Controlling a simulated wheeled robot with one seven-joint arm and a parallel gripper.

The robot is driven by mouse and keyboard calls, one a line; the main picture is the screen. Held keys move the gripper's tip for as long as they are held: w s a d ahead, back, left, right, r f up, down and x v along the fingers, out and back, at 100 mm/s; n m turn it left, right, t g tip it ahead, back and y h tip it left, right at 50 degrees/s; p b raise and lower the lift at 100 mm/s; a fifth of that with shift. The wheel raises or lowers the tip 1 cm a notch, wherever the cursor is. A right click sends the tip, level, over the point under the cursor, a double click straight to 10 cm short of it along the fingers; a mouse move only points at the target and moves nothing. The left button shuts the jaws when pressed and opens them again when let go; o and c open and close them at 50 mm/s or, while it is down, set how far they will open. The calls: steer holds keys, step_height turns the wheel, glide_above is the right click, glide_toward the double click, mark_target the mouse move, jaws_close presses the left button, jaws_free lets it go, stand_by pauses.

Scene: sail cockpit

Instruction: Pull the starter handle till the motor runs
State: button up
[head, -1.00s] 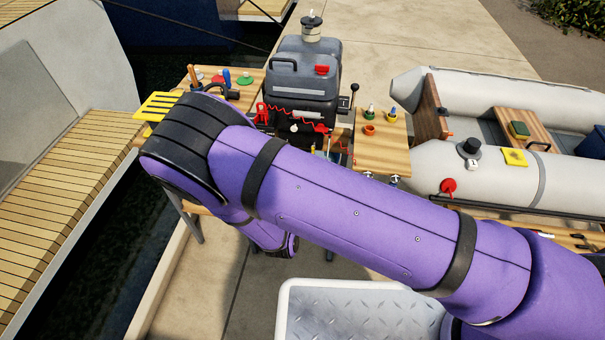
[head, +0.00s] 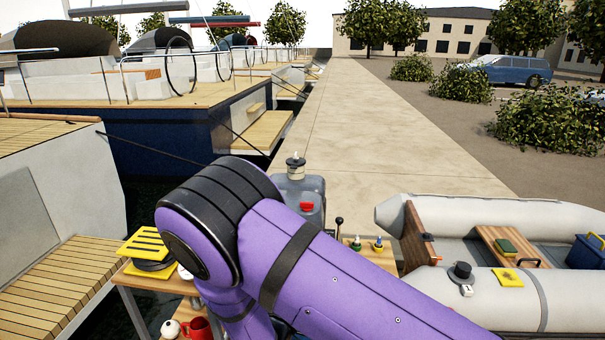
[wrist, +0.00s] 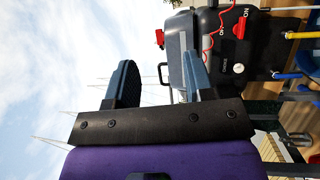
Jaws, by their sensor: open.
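The motor (wrist: 240,50) shows sideways in the wrist view, right of my gripper, as a black housing. It carries a white round knob (wrist: 238,68), a red part (wrist: 240,27) and a red coiled cord (wrist: 212,42). I cannot tell which part is the starter handle.
A wooden side table holds a yellow slatted item (head: 145,243) and a red mug (head: 195,328). Another wooden board (head: 375,258) bears small bottles. A grey inflatable boat (head: 430,295) lies right. Sailing boats lie left; open paving (head: 370,140) stretches behind.

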steer(key=s+d+r+m+g+h, duration=0.15)
steer(key=d+r+m+g, duration=0.35)
steer(key=d+r+g, duration=0.5)
steer(key=s+d+r+m+g+h, duration=0.1)
steer(key=s+d+r+m+g, duration=0.3)
steer(key=d+r, duration=0.9)
steer(key=s+d+r+m+t+y, duration=0.1)
steer(key=s+d+r+y, duration=0.2)
steer(key=s, duration=0.7)
steer(key=s+d+r+m+t+y, duration=0.1)
steer(key=s+d+r+y, duration=0.3)
steer(key=s+r+y, duration=0.4)
step_height(320, 180, up, 4)
steer(key=shift+s+d+f+m, duration=0.1)
steer(key=shift+s+d+m, duration=0.15)
steer(key=shift+s+m, duration=0.55)
